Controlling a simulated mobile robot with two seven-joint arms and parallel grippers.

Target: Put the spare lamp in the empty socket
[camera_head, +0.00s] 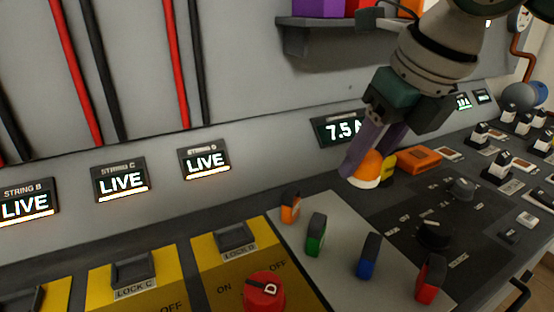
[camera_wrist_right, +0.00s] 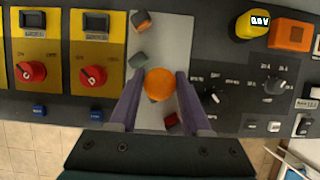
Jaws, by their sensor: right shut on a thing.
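My right gripper (camera_head: 358,164) has purple fingers and comes down from the upper right in the head view. It is shut on an orange dome-shaped lamp (camera_head: 366,170) with a pale lower rim. In the right wrist view the lamp (camera_wrist_right: 160,84) sits between the two fingers (camera_wrist_right: 158,92), above the light grey plate. The lamp appears held above the console, though the exact gap cannot be told. I cannot make out an empty socket in either view. My left gripper is not in view.
The grey plate (camera_head: 335,228) carries orange (camera_head: 290,207), green (camera_head: 315,235), blue (camera_head: 370,255) and red (camera_head: 430,278) upright knobs. An orange block (camera_head: 418,160) and a yellow piece (camera_wrist_right: 252,24) lie behind. Yellow lock panels with a red knob (camera_head: 264,290) stand left.

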